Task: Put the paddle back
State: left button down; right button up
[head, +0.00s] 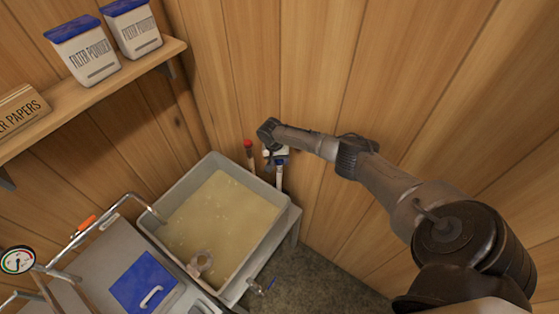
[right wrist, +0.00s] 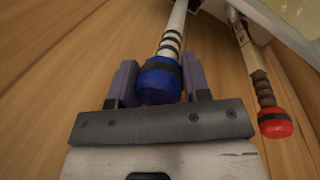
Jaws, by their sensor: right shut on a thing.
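My right gripper (head: 275,153) is by the wooden wall, just behind the pan's far right corner. In the right wrist view its two fingers (right wrist: 159,82) are shut on the blue end of a pale handle with dark rings. I take this blue-ended handle (right wrist: 170,45) for the paddle; its shaft also shows below the gripper in the head view (head: 280,178). Its lower end is hidden behind the pan's edge. A second handle with a red end (right wrist: 274,124) is beside it, apart from my fingers, also in the head view (head: 249,150). My left gripper is not in view.
A grey pan (head: 284,205) of yellowish liquid stands in the corner, with a small tap (head: 262,286) at its front right. A metal pipe (head: 130,198), a blue panel (head: 145,283) and a gauge (head: 18,260) are to the left. A shelf (head: 110,87) holds filter boxes.

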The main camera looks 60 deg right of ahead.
jog(key=o, duration=1.1)
jog(key=shift+o, duration=0.6)
jog(key=o, duration=0.4)
jog(key=shift+r, duration=0.15)
